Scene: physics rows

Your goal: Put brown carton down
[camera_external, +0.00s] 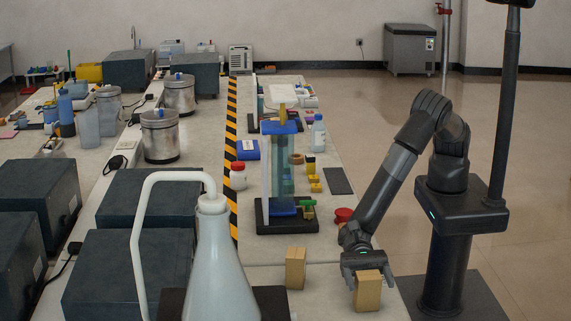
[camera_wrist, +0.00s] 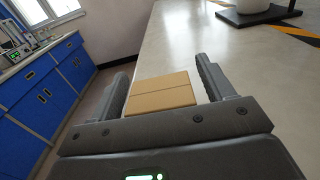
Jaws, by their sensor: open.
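A brown carton (camera_external: 367,291) stands on the bench near its right edge in the external view. It also shows in the wrist view (camera_wrist: 161,93), between the two fingers. My gripper (camera_external: 363,272) is at the carton's top, with a finger on each side. In the wrist view my gripper (camera_wrist: 162,90) is open, and a gap shows between the carton and the right finger. The carton's underside is hidden, so its contact with the bench cannot be seen clearly. A second brown carton (camera_external: 295,268) stands upright on the bench to the left.
A white wash bottle (camera_external: 211,265) stands in the foreground. A blue-topped apparatus (camera_external: 280,170) on a black base and a red object (camera_external: 343,215) are farther back. The bench surface (camera_external: 325,285) between the two cartons is clear. The bench edge lies close right of my gripper.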

